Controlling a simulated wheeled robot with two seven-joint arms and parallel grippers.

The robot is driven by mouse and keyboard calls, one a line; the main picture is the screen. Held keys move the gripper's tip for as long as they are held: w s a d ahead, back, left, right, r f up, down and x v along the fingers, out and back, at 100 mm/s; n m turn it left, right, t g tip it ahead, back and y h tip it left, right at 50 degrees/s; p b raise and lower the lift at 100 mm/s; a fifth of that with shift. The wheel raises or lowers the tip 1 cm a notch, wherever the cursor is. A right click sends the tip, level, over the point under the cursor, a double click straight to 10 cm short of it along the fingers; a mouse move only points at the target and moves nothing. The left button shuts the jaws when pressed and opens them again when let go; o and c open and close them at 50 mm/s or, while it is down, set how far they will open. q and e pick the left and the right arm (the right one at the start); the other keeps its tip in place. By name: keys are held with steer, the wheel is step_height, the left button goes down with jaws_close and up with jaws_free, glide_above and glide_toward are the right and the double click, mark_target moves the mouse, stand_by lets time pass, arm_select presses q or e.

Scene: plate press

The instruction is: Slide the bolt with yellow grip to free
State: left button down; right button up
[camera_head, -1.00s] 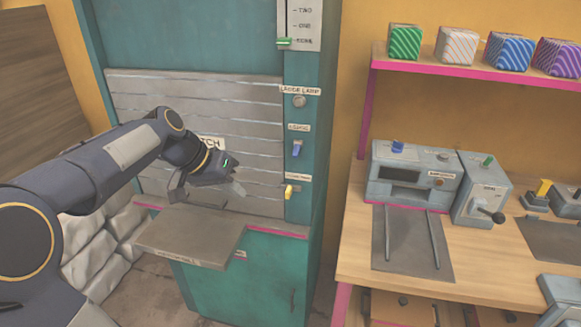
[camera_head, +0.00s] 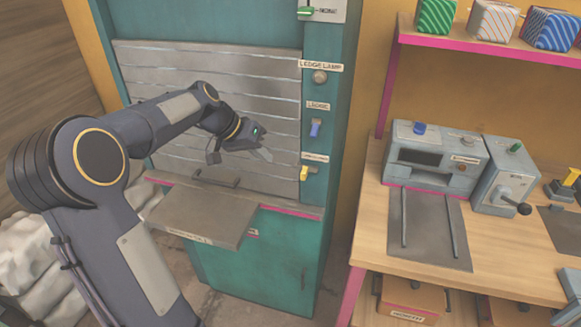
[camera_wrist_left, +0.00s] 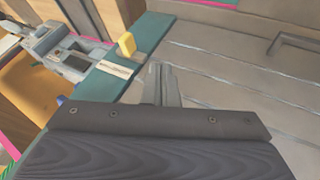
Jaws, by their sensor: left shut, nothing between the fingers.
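The bolt with the yellow grip (camera_head: 304,173) is on the teal right-hand post of the cabinet, under a small white label (camera_head: 315,157). My left gripper (camera_head: 266,156) is shut and empty in front of the grey slatted shutter, left of the yellow grip and slightly higher in the picture. Its fingers (camera_wrist_left: 160,85) show together in the left wrist view, apart from the grip. My right gripper is not in view.
A blue switch (camera_head: 315,129) and a round lamp knob (camera_head: 320,77) sit above the grip on the post. A grey ledge (camera_head: 205,215) sticks out below the shutter, which has a dark handle (camera_head: 215,178). A workbench (camera_head: 370,220) with grey devices stands at right.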

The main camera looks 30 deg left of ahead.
mark_target(305, 174)
arm_select(q)
steer(key=w+d+f, duration=0.1)
steer(key=d, duration=0.1)
steer(key=w+d+f+p, duration=0.1)
steer(key=d+f, duration=0.1)
steer(key=w+d+f, duration=0.1)
steer(key=d, duration=0.1)
steer(key=shift+w+f+p, duration=0.25)
steer(key=shift+w+p, duration=0.05)
steer(key=d, duration=0.2)
steer(key=w+d, duration=0.1)
steer(key=d, duration=0.1)
steer(key=shift+s, duration=0.1)
steer(key=shift+a, duration=0.1)
